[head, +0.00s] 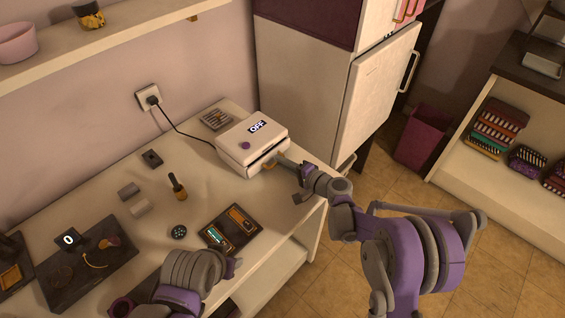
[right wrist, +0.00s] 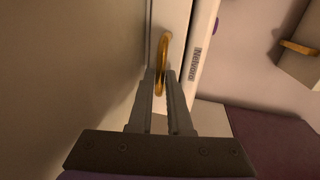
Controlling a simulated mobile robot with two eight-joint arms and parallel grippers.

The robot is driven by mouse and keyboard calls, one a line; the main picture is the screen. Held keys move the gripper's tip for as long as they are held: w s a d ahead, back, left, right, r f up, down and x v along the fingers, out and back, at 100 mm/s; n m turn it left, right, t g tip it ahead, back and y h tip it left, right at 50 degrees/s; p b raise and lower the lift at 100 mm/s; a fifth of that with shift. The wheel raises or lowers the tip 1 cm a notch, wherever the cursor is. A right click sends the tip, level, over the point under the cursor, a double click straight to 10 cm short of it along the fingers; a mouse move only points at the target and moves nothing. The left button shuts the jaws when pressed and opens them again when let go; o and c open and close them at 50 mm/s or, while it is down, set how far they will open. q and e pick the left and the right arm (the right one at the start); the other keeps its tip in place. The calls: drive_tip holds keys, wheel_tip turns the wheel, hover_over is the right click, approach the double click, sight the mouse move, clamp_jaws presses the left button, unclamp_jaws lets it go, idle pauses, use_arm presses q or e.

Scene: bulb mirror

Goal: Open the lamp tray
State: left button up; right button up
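The lamp tray's housing is a white box (head: 252,142) with an "OFF" display and a purple button, on the table by the wall. Its front has a gold handle (head: 271,164), and a dark gap shows under the lid. My right gripper (head: 282,161) is at this front. In the right wrist view the gold handle (right wrist: 163,62) lies between the tips of my two parted fingers (right wrist: 160,82); firm contact is not visible. My left gripper (head: 236,268) is low over the table's front edge, its fingers mostly hidden.
A dark tray (head: 248,232) with small parts, a screwdriver-like tool (head: 178,187), grey blocks (head: 129,191) and a dark board (head: 118,262) lie on the table. A cable runs from the box to a wall socket (head: 148,97). A white cabinet (head: 310,70) stands behind.

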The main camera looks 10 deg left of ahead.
clamp_jaws()
idle(1.1)
use_arm(q)
drive_tip(key=shift+f, duration=0.2)
use_arm(e)
drive_tip(key=shift+s+d, duration=0.2)
drive_tip(key=shift+d, duration=0.2)
use_arm(q)
wheel_tip(320, 180, down, 2)
drive_tip(key=b, duration=0.2)
drive_tip(key=shift+s+f+b, duration=0.15)
drive_tip(key=shift+f+b, duration=0.1)
drive_tip(key=shift+b, duration=0.1)
use_arm(e)
drive_tip(key=v, duration=0.3)
drive_tip(key=f+v, duration=0.1)
drive_tip(key=v, duration=0.2)
drive_tip(key=f+v, duration=0.1)
drive_tip(key=v, duration=0.3)
drive_tip(key=shift+d, duration=0.15)
drive_tip(key=shift+s, duration=0.1)
drive_tip(key=shift+o, duration=2.4)
unclamp_jaws()
